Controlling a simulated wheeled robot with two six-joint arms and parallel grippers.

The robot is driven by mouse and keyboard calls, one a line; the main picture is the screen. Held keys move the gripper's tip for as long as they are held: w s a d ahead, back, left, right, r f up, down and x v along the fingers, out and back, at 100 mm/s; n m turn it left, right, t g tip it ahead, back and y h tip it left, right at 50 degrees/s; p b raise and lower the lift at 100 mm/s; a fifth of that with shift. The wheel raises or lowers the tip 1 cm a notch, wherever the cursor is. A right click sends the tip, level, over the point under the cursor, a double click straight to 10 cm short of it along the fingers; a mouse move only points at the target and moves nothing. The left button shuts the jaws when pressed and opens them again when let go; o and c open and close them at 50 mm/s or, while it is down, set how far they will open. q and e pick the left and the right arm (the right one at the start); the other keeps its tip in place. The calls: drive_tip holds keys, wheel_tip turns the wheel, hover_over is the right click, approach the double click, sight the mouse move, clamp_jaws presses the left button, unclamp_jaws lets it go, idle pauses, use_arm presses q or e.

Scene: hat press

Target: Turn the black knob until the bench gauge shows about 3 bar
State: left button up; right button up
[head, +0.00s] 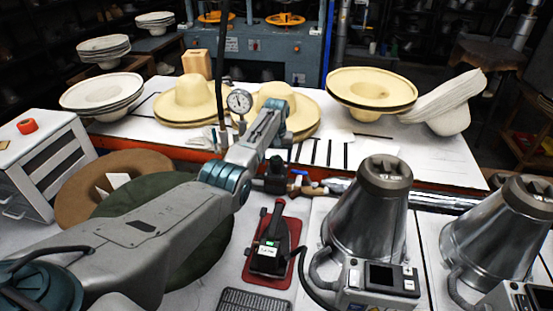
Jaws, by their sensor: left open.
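The bench gauge (239,102) is a small round white dial on an upright stem, in front of the pale hats. Its needle is too small to read. A dark fitting with what looks like the black knob (275,183) is at the bench's front edge, right of centre. My left arm comes in from the left, and my left gripper (277,157) is open, pointing down just above this fitting. The arm's wrist and the dark parts overlap here, so I cannot tell whether the fingers are around the knob or touching it. My right gripper is out of view.
Brass fittings (306,190) sit right of the knob. Straw hats (371,88) stand on the white bench behind. A black handheld device (269,246) lies on a red mat in front. Two metal cone machines (368,218) fill the right. A grey drawer cabinet (42,160) stands left.

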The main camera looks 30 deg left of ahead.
use_arm(q)
drive_tip(key=shift+f, duration=0.55)
drive_tip(key=c, duration=0.9)
drive_tip(key=shift+m, duration=1.5)
drive_tip(key=shift+c, duration=0.3)
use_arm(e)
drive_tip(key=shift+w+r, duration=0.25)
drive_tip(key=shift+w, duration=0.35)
use_arm(q)
drive_tip(key=o, duration=1)
drive_tip(key=shift+c, duration=0.2)
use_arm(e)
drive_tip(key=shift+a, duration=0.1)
